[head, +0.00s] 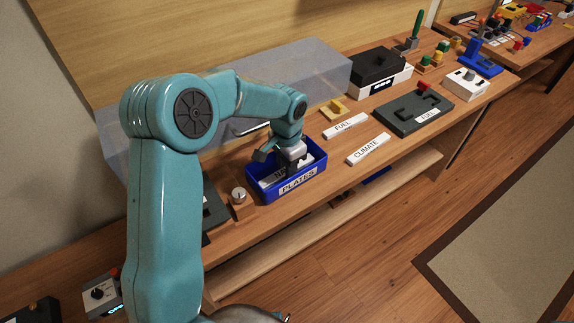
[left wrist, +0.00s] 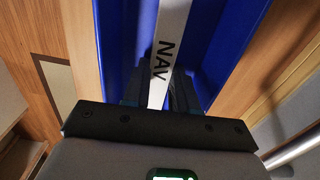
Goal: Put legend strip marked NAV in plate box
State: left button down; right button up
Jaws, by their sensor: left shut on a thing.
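The white legend strip marked NAV (left wrist: 166,62) is between the fingers of my left gripper (left wrist: 158,98), which is shut on it. In the head view my left gripper (head: 288,163) reaches down into the blue plate box labelled PLATES (head: 298,184). Part of the NAV strip (head: 272,178) shows inside the box walls, partly hidden by the gripper. The blue box walls (left wrist: 228,50) flank the strip in the left wrist view. Whether the strip touches the box floor I cannot tell. My right gripper is not in view.
A FUEL strip (head: 345,126) and a CLIMATE strip (head: 368,149) lie on the bench right of the box. A knob (head: 239,196) stands close to its left. A translucent cover (head: 300,72) stands behind. A dark FUEL panel (head: 414,112) lies farther right.

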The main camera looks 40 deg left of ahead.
pick_arm(q)
jog(key=shift+f, duration=0.2)
jog(key=c, duration=0.9)
grip_release()
jog(key=shift+r, duration=0.2)
notch_tip(320, 180, up, 12)
jog(key=shift+p, duration=0.4)
